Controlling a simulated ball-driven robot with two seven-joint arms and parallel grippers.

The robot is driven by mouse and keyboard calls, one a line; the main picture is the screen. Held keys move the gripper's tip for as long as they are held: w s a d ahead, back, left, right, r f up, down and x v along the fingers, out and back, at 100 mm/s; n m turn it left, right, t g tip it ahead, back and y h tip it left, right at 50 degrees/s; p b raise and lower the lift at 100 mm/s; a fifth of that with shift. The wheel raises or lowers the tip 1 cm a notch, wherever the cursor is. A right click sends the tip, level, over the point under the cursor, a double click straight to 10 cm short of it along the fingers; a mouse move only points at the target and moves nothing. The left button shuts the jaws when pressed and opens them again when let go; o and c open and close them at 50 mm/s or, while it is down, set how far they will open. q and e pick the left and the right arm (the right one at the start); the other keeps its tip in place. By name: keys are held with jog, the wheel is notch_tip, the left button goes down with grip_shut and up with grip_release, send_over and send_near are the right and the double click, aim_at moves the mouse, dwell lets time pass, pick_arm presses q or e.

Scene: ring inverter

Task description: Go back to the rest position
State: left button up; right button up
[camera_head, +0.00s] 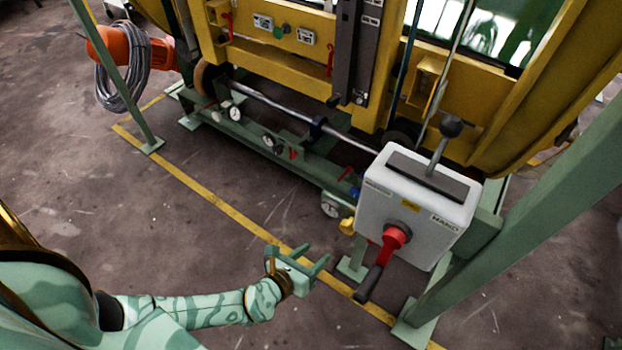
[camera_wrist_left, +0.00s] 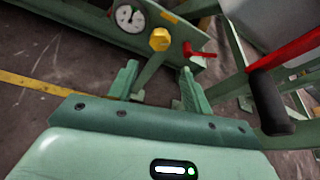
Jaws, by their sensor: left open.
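My left gripper (camera_head: 317,260) is open and empty in the head view, low in front of the grey control box (camera_head: 420,205). Its two green fingers also show spread apart in the left wrist view (camera_wrist_left: 158,85). The box carries a red rotary handle (camera_head: 390,243) with a black grip that hangs down to the right of my gripper, apart from it. The handle's black grip (camera_wrist_left: 268,103) shows at the right of the left wrist view. My right gripper is in neither view.
A yellow machine (camera_head: 290,50) with a shaft and gauges stands behind. A green post (camera_head: 520,215) rises at right, another (camera_head: 115,75) at left. A yellow valve knob (camera_wrist_left: 159,39) and gauge (camera_wrist_left: 130,18) lie ahead of the gripper. The floor at left is clear.

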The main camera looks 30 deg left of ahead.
pick_arm(q)
jog(key=s+a+f+n+g+y, duration=0.3)
jog(key=s+a+f+n+g, duration=0.15)
jog(key=s+f+n, duration=0.4)
jog(key=s+a+f+n+g, duration=0.2)
jog(key=s+f+n, duration=0.15)
jog(key=s, duration=0.55)
jog(key=s+a+f+n+g+y, duration=0.1)
jog(key=s+f+n+g, duration=0.3)
jog(key=s, duration=0.5)
jog(key=s+a+f+n+g, duration=0.1)
jog(key=s+a+f+n, duration=0.1)
jog(key=s+n, duration=0.45)
jog(key=s+n+g+h, duration=0.1)
jog(key=s+n+g, duration=0.4)
jog(key=s, duration=1.1)
jog(key=d+r+n+t+h+p, duration=0.1)
jog(key=d+r+n+t+p, duration=0.2)
jog(key=r+p, duration=1.3)
jog(key=d+p, duration=0.1)
jog(key=p, duration=0.3)
jog(key=shift+w+d, duration=0.15)
jog(key=shift+w, duration=0.2)
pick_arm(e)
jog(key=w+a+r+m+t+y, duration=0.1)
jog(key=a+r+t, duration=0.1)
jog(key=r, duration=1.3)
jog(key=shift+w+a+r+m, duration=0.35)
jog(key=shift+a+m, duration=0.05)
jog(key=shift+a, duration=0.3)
